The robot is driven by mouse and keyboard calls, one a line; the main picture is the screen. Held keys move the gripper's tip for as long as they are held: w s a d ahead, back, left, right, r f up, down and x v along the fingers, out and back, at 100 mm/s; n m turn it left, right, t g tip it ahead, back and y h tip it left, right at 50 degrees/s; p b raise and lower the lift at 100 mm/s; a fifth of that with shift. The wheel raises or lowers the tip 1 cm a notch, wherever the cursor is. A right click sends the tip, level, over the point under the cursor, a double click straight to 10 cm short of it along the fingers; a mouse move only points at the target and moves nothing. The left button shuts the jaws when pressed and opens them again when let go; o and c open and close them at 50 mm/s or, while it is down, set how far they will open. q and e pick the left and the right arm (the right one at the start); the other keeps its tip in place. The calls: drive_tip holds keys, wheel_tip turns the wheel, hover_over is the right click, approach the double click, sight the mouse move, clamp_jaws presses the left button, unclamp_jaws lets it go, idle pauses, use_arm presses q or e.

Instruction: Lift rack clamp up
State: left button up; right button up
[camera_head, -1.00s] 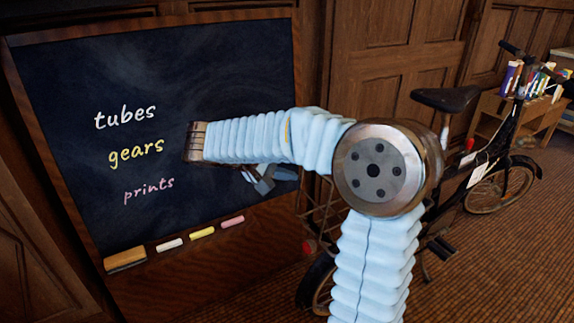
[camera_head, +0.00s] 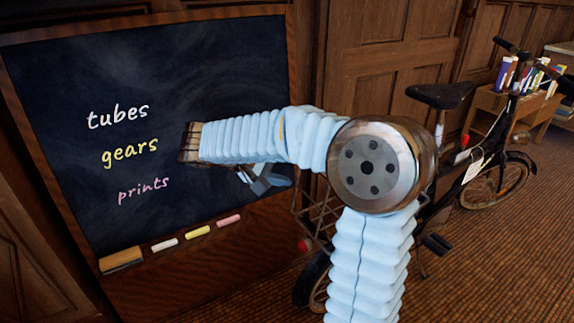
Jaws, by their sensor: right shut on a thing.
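My right arm crosses the middle of the camera_head view in front of the bicycle's rear end. My right gripper (camera_head: 257,180) shows only in part below the forearm, at the left side of the bicycle's rear rack (camera_head: 318,212). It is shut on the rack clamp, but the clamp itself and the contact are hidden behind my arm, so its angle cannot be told. The bicycle (camera_head: 490,150) stands upright to the right of the chalkboard. My left gripper is not in view.
A chalkboard (camera_head: 150,75) stands close on the left, behind my forearm. Its ledge holds an eraser (camera_head: 121,260) and several chalks (camera_head: 197,232). A wooden shelf with books (camera_head: 492,110) is at the back right. The carpet (camera_head: 500,260) is clear at lower right.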

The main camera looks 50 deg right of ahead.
drive_tip(key=shift+a+f, duration=0.2)
drive_tip(key=shift+f, duration=0.05)
drive_tip(key=shift+c, duration=0.4)
drive_tip(key=v, duration=1.1)
drive_tip(key=shift+r, duration=0.3)
drive_tip(key=shift+c, duration=0.3)
drive_tip(key=shift+p+v, duration=1.1)
drive_tip(key=shift+v, duration=0.1)
